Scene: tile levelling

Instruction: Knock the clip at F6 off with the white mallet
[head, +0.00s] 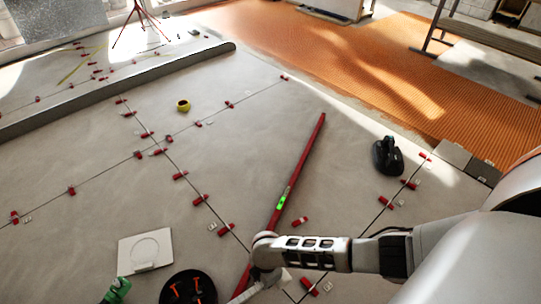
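Several red clips stand along the tile joints, such as one on the middle joint (200,199), one near my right arm (227,229) and one on the right joint (386,202). No labels are readable, so I cannot tell which clip is at F6. My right arm reaches in from the right, low over the floor. The end of it, around my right gripper (262,283), lies over the red level's lower part; its fingers are too unclear to judge. I cannot make out the white mallet. My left gripper is out of view.
A long red level (299,165) with a green vial lies across the tiles. A black bucket (188,290) with orange-handled tools, a white square plate (146,251), a black suction-cup tool (388,156) and yellow tape (183,105) stand around. Orange matting (330,60) covers the back.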

